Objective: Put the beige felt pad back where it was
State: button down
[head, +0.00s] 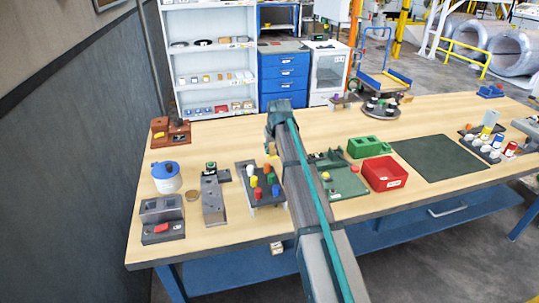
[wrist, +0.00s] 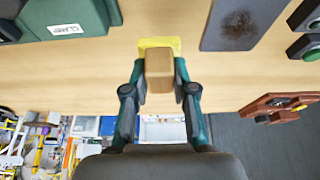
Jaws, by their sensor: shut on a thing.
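My gripper (wrist: 160,68) is shut on a tan block-like piece, which looks like the beige felt pad (wrist: 159,74); a finger presses each side of it. A flat yellow piece (wrist: 160,43) shows just beyond the pad in the wrist view; I cannot tell whether the two touch. Bare wooden tabletop lies around them in that view. In the head view my gripper (head: 271,146) is over the far middle of the table, and my own arm mostly hides it. The pad cannot be made out clearly there.
The far table strip left of my gripper is clear.

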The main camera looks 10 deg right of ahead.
aim_at(270, 156)
jog(key=shift+w+a+f, duration=0.2)
jog(key=shift+w+f, duration=0.3)
jog(key=shift+f, duration=0.1)
jog(key=shift+w+a+f+p, duration=0.15)
jog(key=shift+f+p, duration=0.35)
jog(key=shift+f, duration=1.3)
jog(key=shift+f, duration=0.15)
jog(key=c, duration=0.9)
grip_release()
jog(key=shift+c, duration=0.2)
jog(key=shift+r, duration=0.2)
jog(key=b+v, duration=0.2)
jog(key=v, duration=1)
jog(key=shift+f, duration=0.1)
